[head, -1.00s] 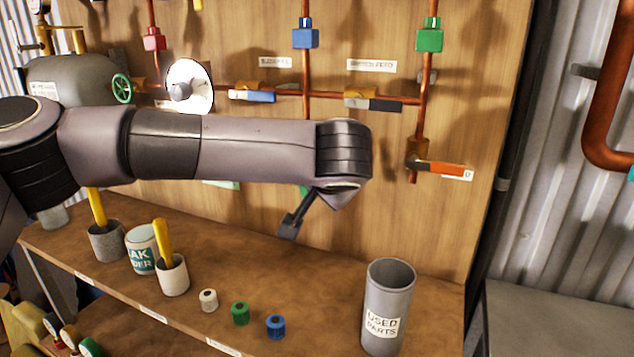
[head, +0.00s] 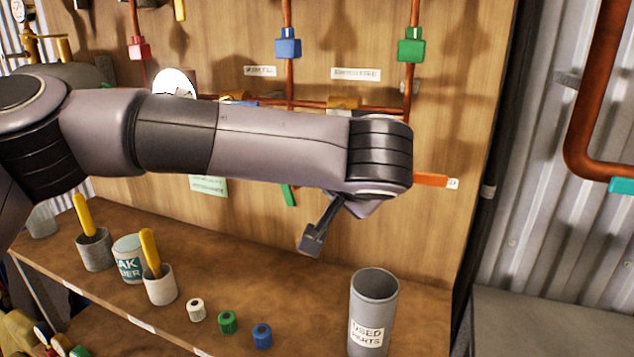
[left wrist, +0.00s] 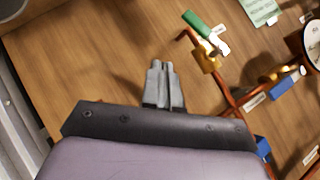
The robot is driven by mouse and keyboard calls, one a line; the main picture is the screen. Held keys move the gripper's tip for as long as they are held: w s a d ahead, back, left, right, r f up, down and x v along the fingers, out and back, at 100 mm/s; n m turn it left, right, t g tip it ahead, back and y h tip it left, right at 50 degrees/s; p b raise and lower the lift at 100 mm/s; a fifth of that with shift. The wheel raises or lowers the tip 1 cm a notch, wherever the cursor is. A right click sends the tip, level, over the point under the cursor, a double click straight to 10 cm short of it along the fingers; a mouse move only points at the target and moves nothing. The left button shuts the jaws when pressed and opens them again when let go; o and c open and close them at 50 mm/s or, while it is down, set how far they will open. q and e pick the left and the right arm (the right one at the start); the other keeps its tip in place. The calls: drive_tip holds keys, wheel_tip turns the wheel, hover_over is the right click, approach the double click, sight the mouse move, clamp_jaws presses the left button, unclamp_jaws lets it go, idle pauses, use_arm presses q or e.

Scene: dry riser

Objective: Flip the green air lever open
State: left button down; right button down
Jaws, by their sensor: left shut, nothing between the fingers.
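The green lever (head: 288,195) shows below my left arm in the head view, hanging down in front of the wooden board; its upper part is hidden by the arm. In the left wrist view the green lever (left wrist: 196,23) sits by a brass valve (left wrist: 207,58) on a copper pipe, up and right of my fingertips. My left gripper (head: 311,240) is shut and empty, pointing down just right of the lever in the head view. Its closed fingers also show in the left wrist view (left wrist: 160,66), apart from the lever. My right gripper is in neither view.
An orange lever (head: 432,181) sticks out right of my arm. A grey used-parts bin (head: 373,310) stands on the wooden bench (head: 290,290) below. White, green and blue caps and cups with yellow-handled tools stand further left. A blue lever (left wrist: 284,88) shows in the wrist view.

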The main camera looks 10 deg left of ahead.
use_arm(q)
drive_tip(key=s+d+r, duration=0.1)
drive_tip(key=s+d, duration=0.2)
drive_tip(key=s, duration=0.3)
drive_tip(key=shift+s+d+r+b, duration=0.2)
drive_tip(key=shift+d+b, duration=0.05)
drive_tip(key=shift+b, duration=0.2)
